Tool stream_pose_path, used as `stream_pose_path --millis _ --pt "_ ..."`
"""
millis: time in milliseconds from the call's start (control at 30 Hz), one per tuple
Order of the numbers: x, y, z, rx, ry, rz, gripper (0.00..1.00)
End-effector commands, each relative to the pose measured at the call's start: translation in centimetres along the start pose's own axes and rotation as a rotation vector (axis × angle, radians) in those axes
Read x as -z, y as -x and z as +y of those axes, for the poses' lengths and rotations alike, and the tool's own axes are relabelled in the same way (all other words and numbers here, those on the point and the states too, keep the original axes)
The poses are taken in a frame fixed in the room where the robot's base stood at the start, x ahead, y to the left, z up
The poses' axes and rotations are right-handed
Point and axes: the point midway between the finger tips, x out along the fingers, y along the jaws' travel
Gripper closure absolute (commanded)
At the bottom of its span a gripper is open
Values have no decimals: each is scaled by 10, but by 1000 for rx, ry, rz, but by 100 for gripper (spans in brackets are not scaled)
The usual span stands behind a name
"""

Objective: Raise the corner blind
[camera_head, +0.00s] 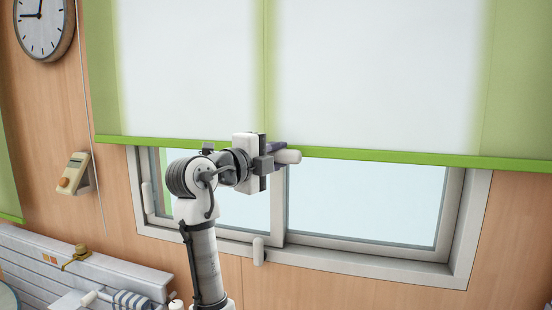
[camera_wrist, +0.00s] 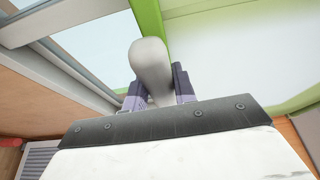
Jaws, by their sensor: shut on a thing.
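The corner blind (camera_head: 370,60) is a pale translucent sheet with green edges, and its bright green bottom bar (camera_head: 400,157) hangs across the upper part of the window. In the wrist view the green edge (camera_wrist: 148,18) shows behind the held part. My gripper (camera_head: 276,152) is at the bar, left of its middle. Its dark fingers (camera_wrist: 156,92) are shut on a pale rounded handle (camera_wrist: 150,62), which also shows in the head view (camera_head: 288,157). Where the handle joins the blind is hidden.
The window frame (camera_head: 370,262) has a white latch (camera_head: 258,250) below the blind. A thin cord (camera_head: 92,120) hangs left of the blind. A wall box (camera_head: 76,173), a clock (camera_head: 43,25) and a radiator (camera_head: 60,262) are at the left.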

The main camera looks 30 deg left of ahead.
Motion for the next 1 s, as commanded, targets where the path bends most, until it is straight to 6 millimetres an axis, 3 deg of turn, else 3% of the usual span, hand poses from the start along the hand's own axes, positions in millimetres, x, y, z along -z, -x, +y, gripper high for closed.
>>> stream_pose_path --millis 67,100,267,667,1000 --pt "1 1 -9 17 -7 -4 100" --pt "1 1 -9 17 -7 -4 72" --pt "1 1 -8 15 -7 -4 51" --pt "0 10 -3 12 -5 -5 51" --pt "0 81 0 13 -7 -7 51"
